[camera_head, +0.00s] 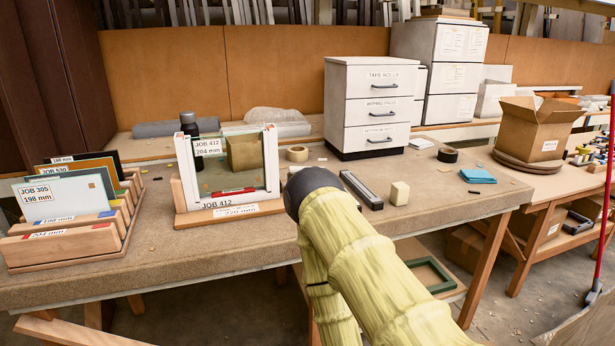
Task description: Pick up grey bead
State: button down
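A long, narrow grey bar (361,188), which looks like the grey bead, lies on the carpeted bench just right of my arm. Its near end is darker. My arm, in a pale yellow cover with a dark rounded joint, rises from the bottom and bends beside the bar. My gripper is not in view, so its place relative to the bar and its state cannot be seen.
A cream block (399,193) stands close right of the bar. A framed pane marked JOB 412 (215,170) stands left of my arm. A slotted wooden rack (60,243) is farther left.

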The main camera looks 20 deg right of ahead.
aim_at(368, 197)
jog(key=u, duration=3.2)
jog(key=k, duration=2.1)
jog(key=z, duration=2.3)
